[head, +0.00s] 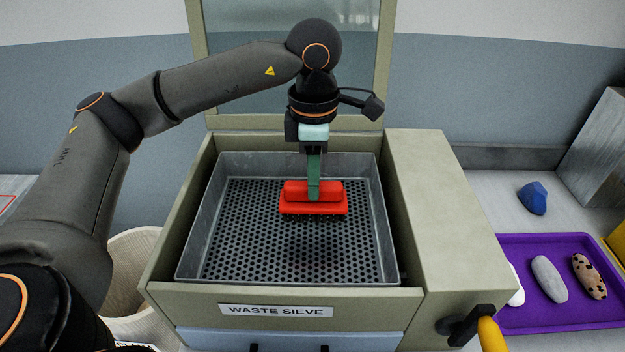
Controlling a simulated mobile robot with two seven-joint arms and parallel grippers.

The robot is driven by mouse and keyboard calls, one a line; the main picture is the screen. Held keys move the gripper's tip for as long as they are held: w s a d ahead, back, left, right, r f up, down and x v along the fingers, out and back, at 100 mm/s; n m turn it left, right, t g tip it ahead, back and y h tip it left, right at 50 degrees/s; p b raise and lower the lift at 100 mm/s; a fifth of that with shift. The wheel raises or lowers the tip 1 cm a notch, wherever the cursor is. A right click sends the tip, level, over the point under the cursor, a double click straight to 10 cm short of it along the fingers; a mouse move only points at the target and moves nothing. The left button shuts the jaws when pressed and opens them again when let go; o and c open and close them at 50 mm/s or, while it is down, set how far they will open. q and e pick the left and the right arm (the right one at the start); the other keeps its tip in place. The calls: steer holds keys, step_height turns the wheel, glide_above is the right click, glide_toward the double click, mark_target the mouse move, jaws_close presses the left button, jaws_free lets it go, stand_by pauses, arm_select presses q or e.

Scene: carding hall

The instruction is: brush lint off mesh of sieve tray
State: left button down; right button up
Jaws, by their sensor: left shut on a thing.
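The sieve tray (212,235) is a grey metal box with a dark perforated mesh floor (260,245). It sits inside an olive housing labelled "WASTE SIEVE". My left gripper (313,185) points down over the tray, right of its middle, and is shut on a red brush (325,207). The brush is over the mesh; whether it touches the mesh I cannot tell. The brush hides the mesh behind it. I can make out no clear lint on the visible mesh. My right gripper is not in view.
The housing (440,210) has raised walls around the tray and a raised clear lid (350,80) behind. A yellow-handled crank (490,335) sticks out at front right. A purple tray (520,318) with several stone-like objects and a blue lump (533,198) are at right. A pale bin (133,265) stands at left.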

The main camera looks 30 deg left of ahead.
arm_select(q)
steer(key=shift+r+p, duration=0.35)
steer(key=shift+r, duration=1.1)
